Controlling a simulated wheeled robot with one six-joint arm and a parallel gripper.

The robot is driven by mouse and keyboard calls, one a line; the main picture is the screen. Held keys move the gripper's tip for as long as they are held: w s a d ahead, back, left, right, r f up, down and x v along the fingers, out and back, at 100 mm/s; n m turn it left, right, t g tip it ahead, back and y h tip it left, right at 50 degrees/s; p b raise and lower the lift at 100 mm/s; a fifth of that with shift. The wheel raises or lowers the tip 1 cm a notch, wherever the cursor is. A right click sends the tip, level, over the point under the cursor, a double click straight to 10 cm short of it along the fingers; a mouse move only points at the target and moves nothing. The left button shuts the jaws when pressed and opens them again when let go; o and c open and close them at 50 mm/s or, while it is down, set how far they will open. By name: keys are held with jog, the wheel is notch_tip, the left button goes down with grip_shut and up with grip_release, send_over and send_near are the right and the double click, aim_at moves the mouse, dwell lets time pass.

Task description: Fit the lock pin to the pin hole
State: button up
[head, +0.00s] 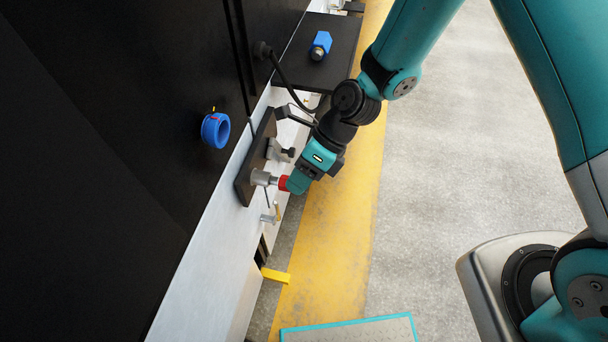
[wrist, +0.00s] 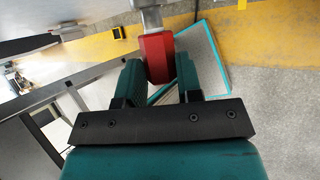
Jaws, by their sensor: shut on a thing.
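The lock pin has a red grip (head: 284,183), and my gripper (head: 292,183) is shut on it. In the wrist view the red grip (wrist: 157,55) sits between the two teal fingers of my gripper (wrist: 158,70). A grey metal part (head: 262,178) lies straight ahead of the red grip, against a dark plate (head: 244,183) on the machine's side; it also shows at the top of the wrist view (wrist: 151,17). I cannot tell how much of it is the pin's shaft and how much the fitting. The pin hole itself is hidden.
A grey clamp with a dark knob (head: 289,152) sits just above the pin on the plate. A small peg (head: 270,218) and a yellow bracket (head: 275,275) are below. A blue ring (head: 215,130) is on the black panel. A blue block (head: 321,43) rests on a dark shelf (head: 338,65).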

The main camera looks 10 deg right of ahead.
jog(key=shift+w+a+p, duration=0.2)
jog(key=shift+a, duration=0.3)
jog(key=shift+w+a+p, duration=0.15)
jog(key=shift+a, duration=0.3)
dwell(0.6)
jog(key=o, duration=1)
jog(key=b+v, duration=0.2)
jog(key=v, duration=1.5)
jog(key=s+d+r+n+t+h, duration=0.1)
jog(key=s+r+n, duration=0.5)
jog(key=n, duration=0.9)
jog(key=s+d+r+n+t+h, duration=0.1)
jog(key=s+r+n, duration=0.4)
jog(key=s+n, duration=0.6)
jog(key=d+n+t, duration=0.1)
jog(key=d+n, duration=0.1)
jog(key=n, duration=0.2)
jog(key=shift+r+n+h, duration=0.3)
jog(key=shift+r+h, duration=0.1)
